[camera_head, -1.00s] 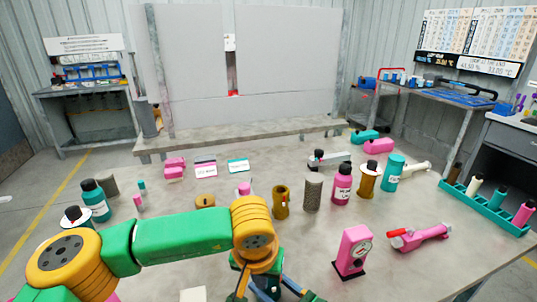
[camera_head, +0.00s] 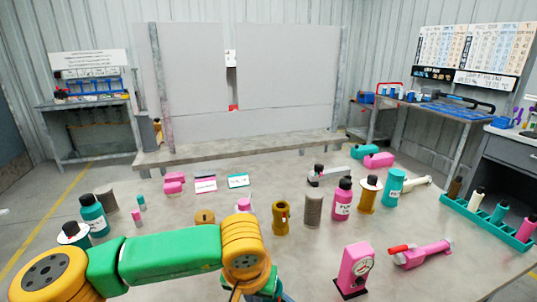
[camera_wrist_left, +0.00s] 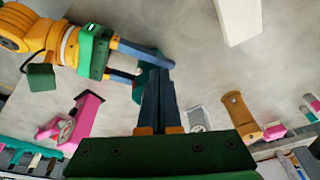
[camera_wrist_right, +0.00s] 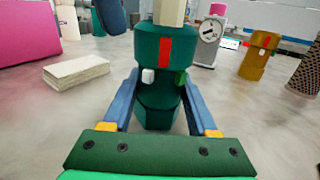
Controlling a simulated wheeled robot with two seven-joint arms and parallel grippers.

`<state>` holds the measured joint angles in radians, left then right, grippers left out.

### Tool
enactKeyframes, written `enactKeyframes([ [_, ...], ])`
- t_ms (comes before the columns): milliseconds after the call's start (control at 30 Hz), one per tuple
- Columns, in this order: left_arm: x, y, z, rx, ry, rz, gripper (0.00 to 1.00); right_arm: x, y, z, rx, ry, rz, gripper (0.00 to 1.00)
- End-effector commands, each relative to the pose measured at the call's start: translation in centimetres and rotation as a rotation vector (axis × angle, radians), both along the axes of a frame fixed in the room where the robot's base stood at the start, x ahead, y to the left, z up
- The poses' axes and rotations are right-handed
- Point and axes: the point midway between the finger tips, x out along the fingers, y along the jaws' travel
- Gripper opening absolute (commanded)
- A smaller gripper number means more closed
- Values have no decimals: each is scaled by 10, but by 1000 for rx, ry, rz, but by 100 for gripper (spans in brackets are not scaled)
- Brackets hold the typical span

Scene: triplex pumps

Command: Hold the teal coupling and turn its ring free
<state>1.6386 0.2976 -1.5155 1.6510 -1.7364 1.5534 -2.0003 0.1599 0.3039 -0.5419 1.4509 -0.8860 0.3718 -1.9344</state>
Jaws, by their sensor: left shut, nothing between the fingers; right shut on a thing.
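The teal coupling (camera_wrist_right: 165,75) stands upright in the right wrist view, with a red stripe and small white and green lugs on its side. A cream rod-like piece (camera_wrist_right: 172,10) shows above it. My right gripper (camera_wrist_right: 163,115) is shut around its lower part, one blue finger on each side. In the left wrist view my left gripper (camera_wrist_left: 158,75) is shut and empty. Its fingertips overlap the teal coupling (camera_wrist_left: 138,92), which is partly hidden behind them; I cannot tell whether they touch. In the head view the grippers are mostly cut off by the bottom edge.
A pale block (camera_wrist_right: 75,70) lies beside the coupling.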

Motion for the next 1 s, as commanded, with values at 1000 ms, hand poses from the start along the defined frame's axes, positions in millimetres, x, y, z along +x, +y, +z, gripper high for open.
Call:
enactKeyframes([
  [1000, -9, -28, 47, -2, 3, -2, 0, 0, 0, -1, 0, 1, -1, 0],
])
